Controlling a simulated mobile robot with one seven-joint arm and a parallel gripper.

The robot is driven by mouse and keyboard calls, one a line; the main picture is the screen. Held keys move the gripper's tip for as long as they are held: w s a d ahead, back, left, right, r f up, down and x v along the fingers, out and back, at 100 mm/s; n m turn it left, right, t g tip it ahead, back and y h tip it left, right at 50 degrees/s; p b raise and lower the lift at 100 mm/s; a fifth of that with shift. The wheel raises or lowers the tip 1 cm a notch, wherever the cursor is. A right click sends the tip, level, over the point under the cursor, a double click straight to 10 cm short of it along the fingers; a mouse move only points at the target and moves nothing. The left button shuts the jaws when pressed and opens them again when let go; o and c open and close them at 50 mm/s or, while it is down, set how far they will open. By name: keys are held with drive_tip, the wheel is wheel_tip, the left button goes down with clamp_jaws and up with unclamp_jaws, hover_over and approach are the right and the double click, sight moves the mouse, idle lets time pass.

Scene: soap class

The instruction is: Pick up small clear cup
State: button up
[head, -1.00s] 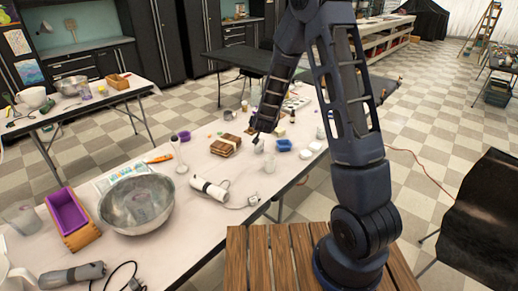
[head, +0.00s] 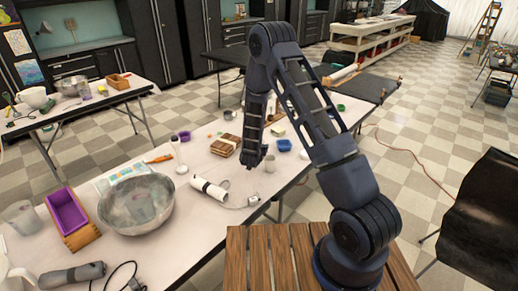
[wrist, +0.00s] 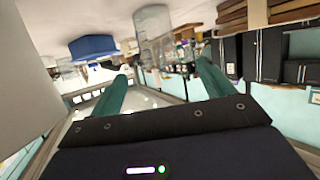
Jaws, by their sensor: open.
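A small clear cup (head: 270,163) stands on the white table near its front edge in the head view, just right of my gripper (head: 251,165). The wrist view looks upside down, with the table surface at the top. There a clear cup (wrist: 153,24) shows beyond and roughly between my teal fingers. My gripper (wrist: 162,70) is open, its fingers spread with nothing between them. The fingertips look apart from the cup. The small fingertips are hard to make out in the head view.
A blue container (head: 284,145) stands behind the cup; it also shows in the wrist view (wrist: 93,46). Brown wooden blocks (head: 224,147) lie left of my gripper. A white cylindrical tool (head: 208,188) lies in front. A metal bowl (head: 136,203) and purple-lined box (head: 68,217) stand farther left.

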drive_tip(key=x, duration=0.8)
drive_tip(key=shift+w+f, duration=0.1)
drive_tip(key=shift+w, duration=0.1)
drive_tip(key=shift+c, duration=0.4)
drive_tip(key=c, duration=1)
